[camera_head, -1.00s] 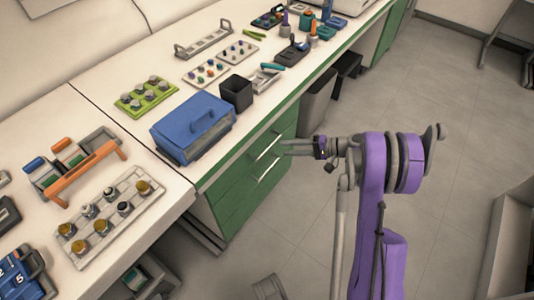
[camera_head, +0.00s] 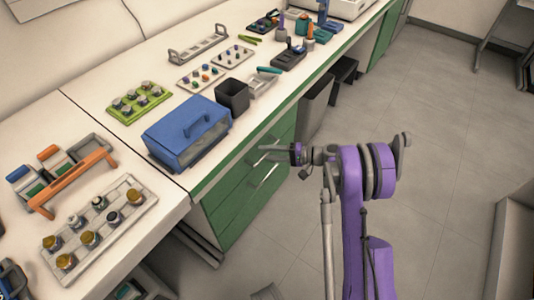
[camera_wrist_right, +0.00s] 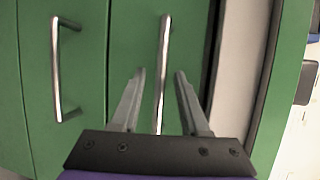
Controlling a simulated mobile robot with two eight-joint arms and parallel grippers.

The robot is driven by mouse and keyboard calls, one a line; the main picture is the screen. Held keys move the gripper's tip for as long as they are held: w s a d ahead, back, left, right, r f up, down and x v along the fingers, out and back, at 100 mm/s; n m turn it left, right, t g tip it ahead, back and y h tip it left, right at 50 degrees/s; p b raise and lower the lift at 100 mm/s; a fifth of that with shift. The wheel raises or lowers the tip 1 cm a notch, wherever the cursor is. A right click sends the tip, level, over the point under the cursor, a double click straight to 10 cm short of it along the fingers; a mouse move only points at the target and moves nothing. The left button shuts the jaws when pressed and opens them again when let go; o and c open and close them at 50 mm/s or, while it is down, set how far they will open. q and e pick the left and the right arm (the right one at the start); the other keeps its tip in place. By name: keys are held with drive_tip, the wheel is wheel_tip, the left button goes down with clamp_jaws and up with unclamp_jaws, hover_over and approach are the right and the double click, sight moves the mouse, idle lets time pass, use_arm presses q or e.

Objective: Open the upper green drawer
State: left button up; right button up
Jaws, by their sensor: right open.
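The upper green drawer (camera_head: 236,174) is in the cabinet under the counter. It is shut, as is the lower drawer (camera_head: 240,212) below it. My right gripper (camera_head: 266,153) is at the upper drawer's front in the head view, partly covering its handle. In the right wrist view, the upper drawer's bar handle (camera_wrist_right: 164,60) runs between the two fingers of my open right gripper (camera_wrist_right: 161,74). Clear gaps show on both sides of the bar, and I cannot tell how deep it sits. The lower drawer's handle (camera_wrist_right: 60,70) is to the left. My left gripper is not in view.
The counter (camera_head: 178,183) above the drawers holds a blue box (camera_head: 187,130), a black bin (camera_head: 233,95), a green rack (camera_head: 140,102) and several trays. A dark grey bin (camera_head: 314,105) stands beyond the drawers. The floor (camera_head: 425,130) right of the cabinet is clear.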

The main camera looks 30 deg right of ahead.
clamp_jaws()
idle(0.3)
idle(1.2)
